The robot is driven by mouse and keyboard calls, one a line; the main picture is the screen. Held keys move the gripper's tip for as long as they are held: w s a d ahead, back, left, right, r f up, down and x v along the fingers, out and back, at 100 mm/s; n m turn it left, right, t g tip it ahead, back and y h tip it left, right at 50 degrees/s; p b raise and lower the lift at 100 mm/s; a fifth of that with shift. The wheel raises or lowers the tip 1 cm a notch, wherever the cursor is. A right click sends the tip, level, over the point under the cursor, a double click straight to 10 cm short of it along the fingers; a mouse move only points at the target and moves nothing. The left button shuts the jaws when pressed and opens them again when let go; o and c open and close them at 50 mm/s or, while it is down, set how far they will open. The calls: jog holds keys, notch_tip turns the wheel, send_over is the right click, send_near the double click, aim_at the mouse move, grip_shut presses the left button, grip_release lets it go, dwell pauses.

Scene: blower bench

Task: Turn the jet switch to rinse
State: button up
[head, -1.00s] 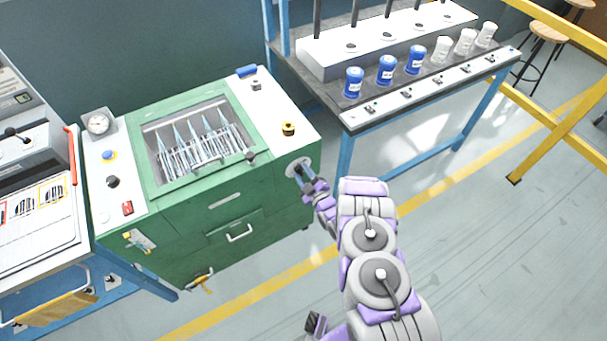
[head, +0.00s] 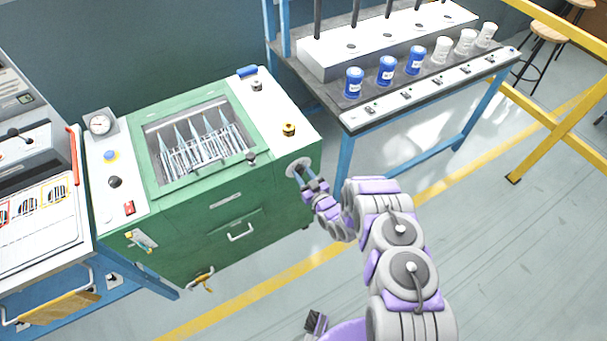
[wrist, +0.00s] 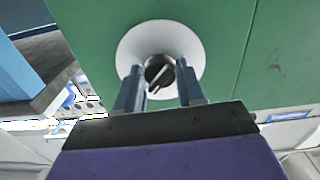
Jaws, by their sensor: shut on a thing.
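The jet switch (wrist: 158,74) is a dark round knob with a pale pointer line, set in a white round plate (wrist: 146,47) on the green side of the blower bench. The pointer runs slantwise in the wrist view. My gripper (wrist: 160,72) has its two blue-grey fingers on either side of the knob and is shut on it. In the head view my gripper (head: 301,177) meets the white plate at the right end of the green cabinet (head: 190,240); it hides most of the knob there. No readable labels show around the switch.
A table (head: 345,110) with blue and white cups stands behind right. A yellow rail (head: 560,125) is at far right.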

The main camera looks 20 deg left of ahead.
jog(key=shift+m, duration=0.3)
dwell(0.4)
jog(key=o, duration=1)
jog(key=shift+a, duration=0.1)
jog(key=shift+o, duration=0.2)
jog(key=p+v, duration=0.2)
jog(key=v, duration=1.5)
jog(key=shift+s+p, duration=0.2)
jog(key=shift+p, duration=0.1)
jog(key=shift+w, duration=0.1)
